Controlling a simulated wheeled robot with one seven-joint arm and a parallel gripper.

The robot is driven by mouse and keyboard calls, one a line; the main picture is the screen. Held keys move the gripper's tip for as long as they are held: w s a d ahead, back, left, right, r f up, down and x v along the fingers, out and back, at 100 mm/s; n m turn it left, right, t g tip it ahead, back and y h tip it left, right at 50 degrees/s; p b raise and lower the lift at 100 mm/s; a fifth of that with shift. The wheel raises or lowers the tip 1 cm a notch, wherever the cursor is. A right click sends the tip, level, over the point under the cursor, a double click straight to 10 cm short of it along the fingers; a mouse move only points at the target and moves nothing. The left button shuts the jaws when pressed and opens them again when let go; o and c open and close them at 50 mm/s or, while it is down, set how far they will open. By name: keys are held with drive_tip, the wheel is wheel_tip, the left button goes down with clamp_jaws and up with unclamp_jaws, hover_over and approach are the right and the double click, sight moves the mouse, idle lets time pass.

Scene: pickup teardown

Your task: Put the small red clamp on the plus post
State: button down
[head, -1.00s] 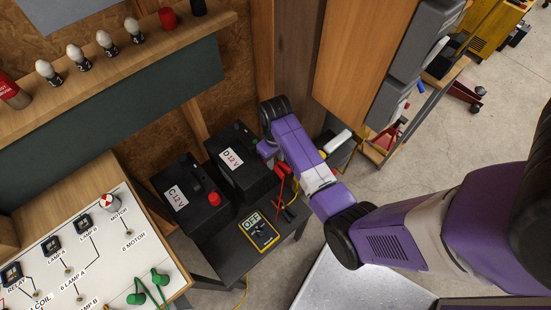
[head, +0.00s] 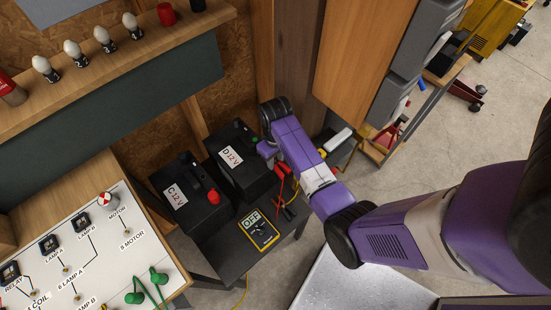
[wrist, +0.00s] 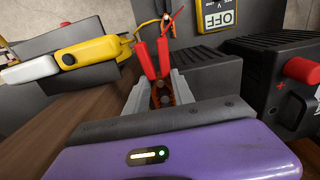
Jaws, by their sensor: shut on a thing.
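The small red clamp (wrist: 164,57) is held between the grey fingers of my gripper (wrist: 160,97), which is shut on it. Its red handles point away from the wrist camera; its coppery jaws are partly hidden between the fingers. In the head view, red handles (head: 284,170) show beside my purple wrist, and the fingertips are hidden. A red post (wrist: 302,70) stands on a black battery with a red plus mark at the right of the wrist view, apart from the clamp. In the head view, battery C (head: 185,193) carries a red post (head: 214,196); battery D (head: 239,159) stands beside it.
A yellow multimeter reading OFF (head: 259,230) lies on the dark stand (head: 233,262) before the batteries. A yellow and white tool (wrist: 85,52) lies left of the clamp in the wrist view. The lamp board (head: 120,260) is at lower left, a wooden cabinet at right.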

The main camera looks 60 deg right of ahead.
sight(276, 162)
drive_tip(key=shift+f, duration=0.15)
drive_tip(key=c, duration=1)
unclamp_jaws()
drive_tip(key=shift+r, duration=3.9)
